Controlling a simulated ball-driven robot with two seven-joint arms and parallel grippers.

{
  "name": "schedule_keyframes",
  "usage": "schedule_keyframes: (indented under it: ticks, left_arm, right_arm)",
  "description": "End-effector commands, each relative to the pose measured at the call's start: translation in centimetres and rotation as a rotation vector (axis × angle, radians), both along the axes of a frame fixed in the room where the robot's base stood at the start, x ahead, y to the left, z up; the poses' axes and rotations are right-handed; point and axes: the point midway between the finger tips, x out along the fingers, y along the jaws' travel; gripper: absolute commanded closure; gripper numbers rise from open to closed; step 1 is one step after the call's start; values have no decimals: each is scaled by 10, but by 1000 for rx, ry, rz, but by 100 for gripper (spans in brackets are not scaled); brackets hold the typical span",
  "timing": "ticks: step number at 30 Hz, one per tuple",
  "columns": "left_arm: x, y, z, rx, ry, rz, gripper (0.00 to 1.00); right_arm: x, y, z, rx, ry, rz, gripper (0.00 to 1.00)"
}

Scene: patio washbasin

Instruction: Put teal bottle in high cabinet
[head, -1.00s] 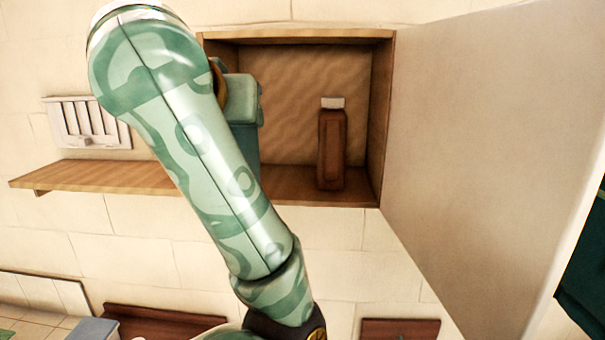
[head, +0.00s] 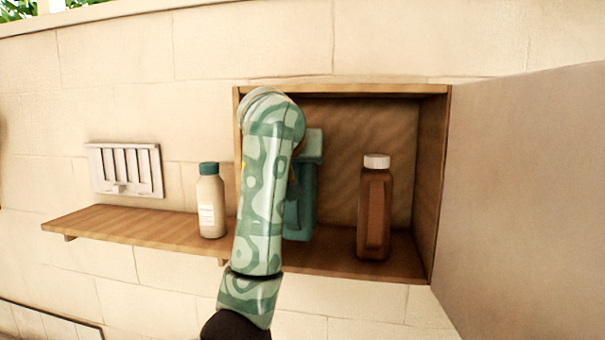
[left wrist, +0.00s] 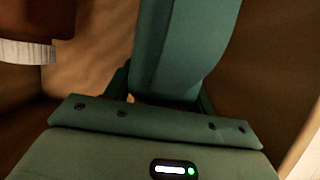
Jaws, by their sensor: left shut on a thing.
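The high cabinet (head: 441,180) is open on the wall. My left arm reaches up in front of its left half. My left gripper (head: 306,172) is inside the cabinet, partly behind my arm. It is shut on the teal bottle (head: 303,217), whose lower part shows below it in the head view. In the left wrist view, the teal bottle (left wrist: 182,45) stands out between the fingers of the left gripper (left wrist: 160,97). I cannot tell whether its base touches the cabinet floor. My right gripper is not in view.
A brown bottle with a white cap (head: 374,210) stands in the cabinet, right of the teal bottle. The open door (head: 530,190) bounds the right side.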

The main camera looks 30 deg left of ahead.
Motion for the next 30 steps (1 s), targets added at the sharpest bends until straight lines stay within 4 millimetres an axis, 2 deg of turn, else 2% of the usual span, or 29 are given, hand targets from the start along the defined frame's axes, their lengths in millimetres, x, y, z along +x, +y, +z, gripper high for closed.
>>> schedule_keyframes:
  ticks: [3,6,8,15,26,27,29,30]
  left_arm:
    - [15,4,3,2,-5,0,100]
    - [20,5,2,1,-6,-1,100]
    - [21,5,-1,1,-5,-1,100]
    - [20,5,-31,2,-5,0,100]
    - [20,4,-35,1,-6,-2,100]
    - [21,4,-37,1,-2,-1,43]
    - [21,4,-37,1,-2,-1,26]
    - [21,4,-37,1,-2,-1,24]
  right_arm:
    - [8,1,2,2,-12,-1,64]
    - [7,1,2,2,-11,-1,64]
    - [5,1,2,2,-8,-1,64]
    - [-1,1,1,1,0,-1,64]
    - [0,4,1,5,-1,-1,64]
    - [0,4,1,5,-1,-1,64]
    - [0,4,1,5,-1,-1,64]
    - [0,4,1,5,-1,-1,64]
